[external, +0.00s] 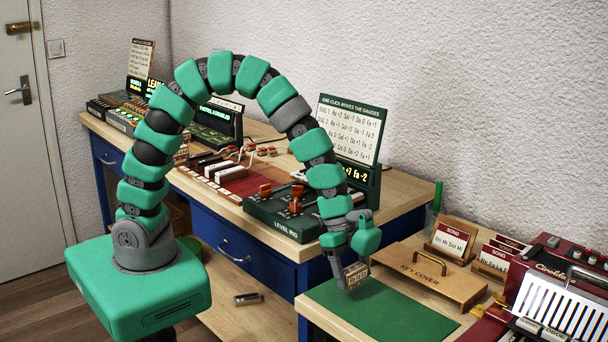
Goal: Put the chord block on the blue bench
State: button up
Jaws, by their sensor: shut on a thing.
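The chord block (357,275) is a small piece with a pale, lettered label and reddish edges. My gripper (350,270) is shut on it, pointing down at the back left part of a green mat (385,312). The block is at or just above the mat; I cannot tell whether it touches. The jaws hide part of it. The blue bench (262,228) has a pale wooden top and blue drawers, and stands behind and left of my gripper.
The green level rig (290,228) and a sign (350,130) stand on the blue bench's right end. A key cover (430,275), song cards (450,240) and a red accordion (565,290) lie right of the mat. A small cylinder (248,298) lies on a low shelf.

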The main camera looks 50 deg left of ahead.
jog(key=shift+f, duration=1.25)
jog(key=shift+f, duration=0.1)
jog(key=o, duration=1.1)
jog(key=shift+c, duration=0.2)
